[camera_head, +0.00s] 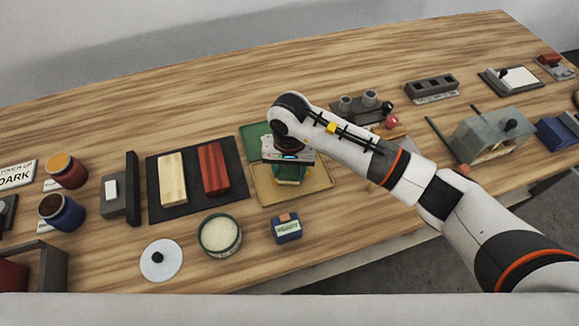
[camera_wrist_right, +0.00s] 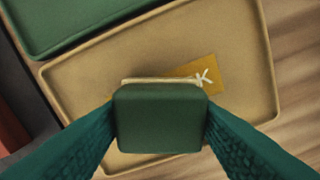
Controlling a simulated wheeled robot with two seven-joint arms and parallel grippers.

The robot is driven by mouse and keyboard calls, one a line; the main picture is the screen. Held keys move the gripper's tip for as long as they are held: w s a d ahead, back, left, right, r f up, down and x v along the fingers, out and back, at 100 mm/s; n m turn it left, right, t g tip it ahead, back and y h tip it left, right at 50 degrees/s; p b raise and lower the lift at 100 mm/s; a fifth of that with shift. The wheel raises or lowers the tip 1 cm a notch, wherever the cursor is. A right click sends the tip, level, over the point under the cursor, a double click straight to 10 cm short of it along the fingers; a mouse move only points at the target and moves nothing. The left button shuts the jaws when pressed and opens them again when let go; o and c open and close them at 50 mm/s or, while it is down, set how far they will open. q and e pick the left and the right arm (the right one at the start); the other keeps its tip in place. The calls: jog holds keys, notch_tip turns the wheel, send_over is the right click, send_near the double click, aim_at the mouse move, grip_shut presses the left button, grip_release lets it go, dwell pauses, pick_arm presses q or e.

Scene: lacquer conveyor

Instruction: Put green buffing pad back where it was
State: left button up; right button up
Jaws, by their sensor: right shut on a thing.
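The green buffing pad (camera_wrist_right: 160,118) is between the two teal fingers of my right gripper (camera_wrist_right: 160,125) in the right wrist view, and the gripper is shut on it. The pad is over a tan tray (camera_wrist_right: 85,85); I cannot tell whether it touches the tray. A yellow card with a white mark (camera_wrist_right: 208,72) lies in the tray beyond the pad. In the head view my right gripper (camera_head: 290,172) points down over the tan tray (camera_head: 318,185), with the pad partly hidden beneath it. A green tray (camera_head: 252,138) adjoins the tan one. My left gripper is not in view.
A dark mat (camera_head: 193,205) with a pale block (camera_head: 173,180) and a red block (camera_head: 213,169) lies left of the trays. A round tub (camera_head: 220,235) and a small blue box (camera_head: 286,228) stand in front. A grey box (camera_head: 490,137) stands at right.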

aim_at(290, 169)
jog(key=shift+f+b, duration=0.2)
jog(key=shift+b, duration=0.1)
jog(key=o, duration=1)
jog(key=shift+r, duration=0.1)
jog(key=shift+c, duration=0.2)
jog(key=shift+r+p, duration=0.2)
jog(key=shift+p, duration=0.15)
jog(key=shift+w+r, duration=0.1)
jog(key=shift+r, duration=0.25)
notch_tip(290, 169, up, 11)
jog(key=b, duration=0.3)
jog(key=shift+r, duration=0.1)
